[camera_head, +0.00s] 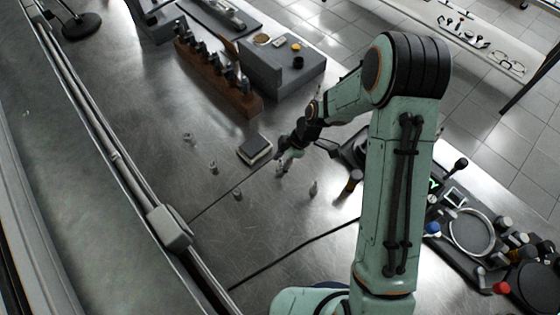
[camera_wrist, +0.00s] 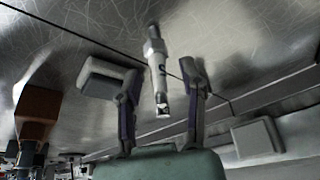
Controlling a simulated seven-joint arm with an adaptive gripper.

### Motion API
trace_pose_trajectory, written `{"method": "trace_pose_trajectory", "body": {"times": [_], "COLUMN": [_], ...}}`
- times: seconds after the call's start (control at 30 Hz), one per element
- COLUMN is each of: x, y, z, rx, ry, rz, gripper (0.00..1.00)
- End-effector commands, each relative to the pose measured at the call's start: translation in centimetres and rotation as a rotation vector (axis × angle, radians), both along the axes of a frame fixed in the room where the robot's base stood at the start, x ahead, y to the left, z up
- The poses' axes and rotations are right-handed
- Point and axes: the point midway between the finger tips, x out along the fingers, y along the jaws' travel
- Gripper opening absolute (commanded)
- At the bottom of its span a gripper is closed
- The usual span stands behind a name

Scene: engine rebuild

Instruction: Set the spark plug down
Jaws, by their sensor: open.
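My gripper (camera_head: 285,162) is low over the metal bench, beside a small dark box. In the wrist view my gripper (camera_wrist: 161,72) has its two fingers spread apart. A white and metal spark plug (camera_wrist: 155,62) lies between the fingers in that view, with a visible gap on each side. I cannot tell whether its end touches the bench. Other small plug-like parts stand apart on the bench, including one to the left (camera_head: 213,166), one nearer the front (camera_head: 237,194) and one to the right of my gripper (camera_head: 313,187).
The small dark box (camera_head: 255,149) is close to my gripper; it also shows in the wrist view (camera_wrist: 103,78). A brown rack (camera_head: 215,78) and a grey block (camera_head: 284,68) stand behind. A tray of parts (camera_head: 455,262) is at right. Bench at left is mostly clear.

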Motion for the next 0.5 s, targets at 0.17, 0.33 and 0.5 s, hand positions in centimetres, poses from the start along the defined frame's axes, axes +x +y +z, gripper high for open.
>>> {"method": "trace_pose_trajectory", "body": {"times": [0.17, 0.33, 0.5], "x": [0.3, 0.5, 0.7], "y": [-1.1, -2.6, -3.9], "z": [2.5, 6.3, 9.4], "rx": [-0.001, 0.0, 0.0], "ry": [-0.006, -0.007, -0.005], "rz": [-0.002, -0.003, -0.002], "gripper": [0.41, 0.41, 0.41]}}
